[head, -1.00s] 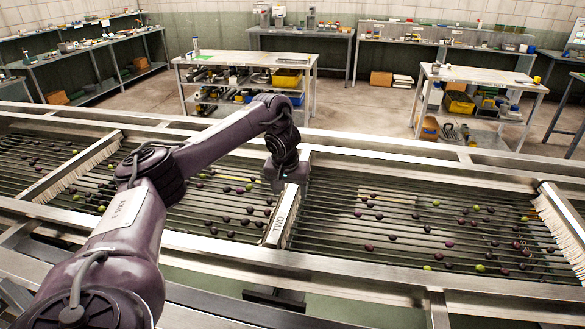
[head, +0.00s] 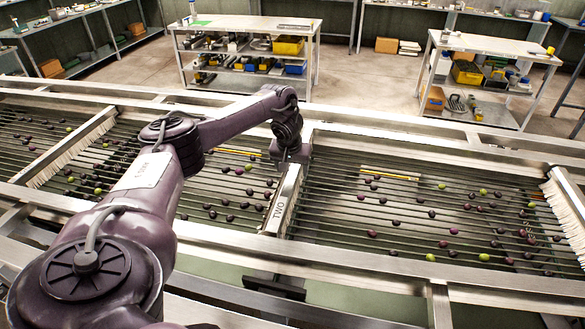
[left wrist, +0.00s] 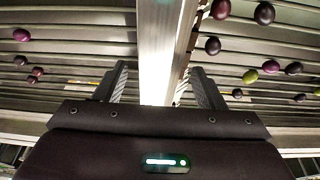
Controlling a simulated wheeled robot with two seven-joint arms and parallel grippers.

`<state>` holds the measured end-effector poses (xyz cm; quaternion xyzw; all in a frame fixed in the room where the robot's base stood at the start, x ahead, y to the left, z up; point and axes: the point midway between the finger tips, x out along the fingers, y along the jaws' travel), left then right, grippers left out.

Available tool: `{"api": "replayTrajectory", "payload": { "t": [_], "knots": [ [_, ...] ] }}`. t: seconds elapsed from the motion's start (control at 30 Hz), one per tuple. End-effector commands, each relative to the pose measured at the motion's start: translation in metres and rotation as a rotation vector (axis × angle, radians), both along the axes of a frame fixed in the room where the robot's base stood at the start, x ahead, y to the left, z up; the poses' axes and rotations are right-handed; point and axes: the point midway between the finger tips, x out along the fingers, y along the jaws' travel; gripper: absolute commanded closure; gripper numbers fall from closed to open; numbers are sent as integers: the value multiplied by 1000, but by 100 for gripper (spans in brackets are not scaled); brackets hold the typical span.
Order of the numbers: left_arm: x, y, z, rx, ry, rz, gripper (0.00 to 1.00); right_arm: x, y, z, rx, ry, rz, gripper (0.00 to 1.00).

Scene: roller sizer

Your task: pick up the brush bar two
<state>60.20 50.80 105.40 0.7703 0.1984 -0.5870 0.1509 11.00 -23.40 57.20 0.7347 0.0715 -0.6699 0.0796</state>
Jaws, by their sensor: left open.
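Brush bar two (head: 283,203) is a pale metal bar marked "TWO" that lies across the roller bed in the middle of the head view. My left gripper (head: 291,160) points down over the far part of this bar. In the left wrist view the bar (left wrist: 158,50) runs between the two open fingers of my left gripper (left wrist: 162,88), and I see no finger closed on it. My right gripper is not in view.
Other brush bars with pale bristles stand at the left (head: 68,148) and right (head: 565,205). Olives (head: 430,257) lie on the rollers around the bar. Steel rails (head: 350,262) frame the bed. Work tables (head: 250,24) stand behind.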

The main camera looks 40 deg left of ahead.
Motion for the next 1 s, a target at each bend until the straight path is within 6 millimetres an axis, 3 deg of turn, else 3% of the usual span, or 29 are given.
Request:
{"api": "replayTrajectory", "payload": {
  "t": [0.23, 0.7, 1.0],
  "knots": [
    [1, 0, -2, 0, -1, 0, 36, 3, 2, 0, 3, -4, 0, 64],
    [0, 0, -2, 0, -1, 0, 98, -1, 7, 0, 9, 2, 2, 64],
    [1, 0, 0, 0, -4, 0, 99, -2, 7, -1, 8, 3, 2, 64]
  ]
}}
